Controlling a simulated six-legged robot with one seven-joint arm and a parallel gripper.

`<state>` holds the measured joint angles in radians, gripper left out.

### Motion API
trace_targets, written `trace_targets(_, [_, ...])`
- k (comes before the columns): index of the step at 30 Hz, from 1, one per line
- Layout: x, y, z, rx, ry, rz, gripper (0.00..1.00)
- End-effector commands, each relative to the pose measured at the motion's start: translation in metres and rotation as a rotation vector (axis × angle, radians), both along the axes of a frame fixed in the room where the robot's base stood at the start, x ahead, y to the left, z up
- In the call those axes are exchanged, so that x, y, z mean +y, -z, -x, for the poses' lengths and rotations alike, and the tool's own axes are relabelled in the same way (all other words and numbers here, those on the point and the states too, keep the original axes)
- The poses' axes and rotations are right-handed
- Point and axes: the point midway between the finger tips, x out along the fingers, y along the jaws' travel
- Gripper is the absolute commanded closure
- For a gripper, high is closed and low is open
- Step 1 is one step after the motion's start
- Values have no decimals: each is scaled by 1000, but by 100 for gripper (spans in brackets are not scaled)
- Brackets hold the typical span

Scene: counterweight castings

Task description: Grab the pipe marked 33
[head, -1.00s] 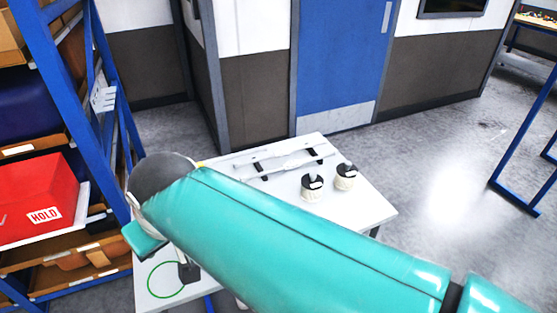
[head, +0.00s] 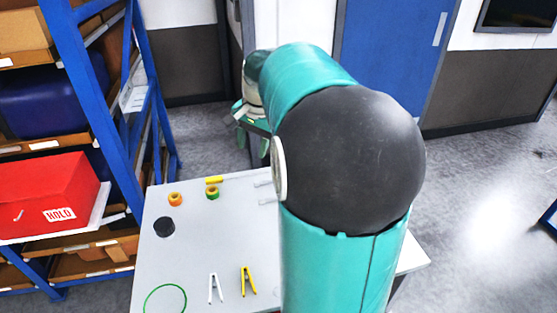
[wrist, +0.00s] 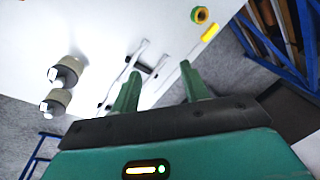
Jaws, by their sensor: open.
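No number can be read on either pipe, so I cannot tell which is marked 33. My gripper (wrist: 160,86) is open and empty, above the table, with the fingers apart. In the head view my gripper (head: 252,138) hangs past the table's far edge.
Tape rolls (head: 212,192), a black disc (head: 164,227), a green ring (head: 165,299) and two clamps (head: 248,281) lie on the table. A blue-framed shelf (head: 85,110) stands left.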

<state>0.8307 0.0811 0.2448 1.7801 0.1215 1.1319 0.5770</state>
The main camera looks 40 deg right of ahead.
Motion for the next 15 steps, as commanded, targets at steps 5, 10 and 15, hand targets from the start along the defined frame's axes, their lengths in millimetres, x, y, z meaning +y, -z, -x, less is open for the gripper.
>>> trace_targets(5, [-68,19,0,8,197,-102,55])
trace_targets(10, [-134,39,12,6,383,-203,55])
trace_targets(15, [-201,62,35,-7,572,-309,55])
